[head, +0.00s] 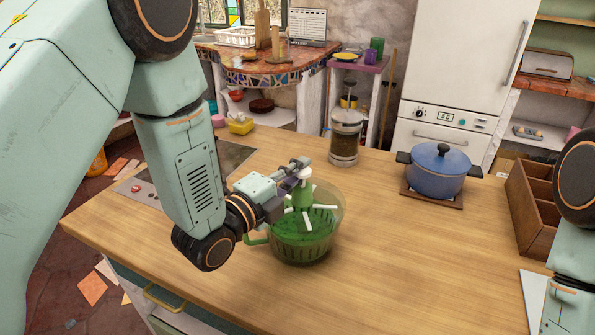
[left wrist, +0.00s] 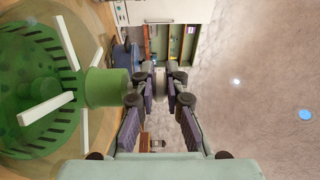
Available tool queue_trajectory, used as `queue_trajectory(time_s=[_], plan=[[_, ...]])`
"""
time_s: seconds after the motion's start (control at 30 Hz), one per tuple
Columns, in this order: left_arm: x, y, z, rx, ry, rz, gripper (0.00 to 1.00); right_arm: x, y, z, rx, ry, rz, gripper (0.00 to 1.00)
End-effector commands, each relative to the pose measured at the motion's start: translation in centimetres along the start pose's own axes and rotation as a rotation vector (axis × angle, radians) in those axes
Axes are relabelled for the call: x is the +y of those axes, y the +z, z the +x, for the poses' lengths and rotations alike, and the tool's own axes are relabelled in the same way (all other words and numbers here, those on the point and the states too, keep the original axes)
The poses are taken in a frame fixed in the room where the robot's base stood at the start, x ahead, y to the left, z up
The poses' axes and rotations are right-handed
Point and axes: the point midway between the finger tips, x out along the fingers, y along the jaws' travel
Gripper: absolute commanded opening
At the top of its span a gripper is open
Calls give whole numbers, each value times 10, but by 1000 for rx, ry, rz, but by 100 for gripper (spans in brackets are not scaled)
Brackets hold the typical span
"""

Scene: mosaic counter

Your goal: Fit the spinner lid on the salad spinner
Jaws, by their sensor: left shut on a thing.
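The salad spinner (head: 301,250) stands on the wooden counter, a clear bowl with a slotted green basket and a green handle at its left. The spinner lid's green stem (head: 303,194), with white spokes around it and a pale knob on top, is over the bowl's middle. My left gripper (head: 300,172) is shut on that knob from the left. In the left wrist view, the stem (left wrist: 106,87) leads to the knob between the fingers (left wrist: 160,88). I cannot tell whether the lid touches the rim. My right gripper is out of view.
A French press (head: 346,138) stands behind the spinner. A blue pot (head: 438,172) sits on a trivet to the right. A wooden divided box (head: 518,205) is at the right edge. The counter in front of and right of the spinner is clear.

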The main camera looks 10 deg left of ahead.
Motion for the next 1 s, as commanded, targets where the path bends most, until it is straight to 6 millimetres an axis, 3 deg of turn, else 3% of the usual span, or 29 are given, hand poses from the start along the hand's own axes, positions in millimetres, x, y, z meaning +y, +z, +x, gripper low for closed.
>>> queue_trajectory(time_s=[1.0], plan=[[10, 0, 0, 0, -1, 0, 0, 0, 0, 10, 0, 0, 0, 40]])
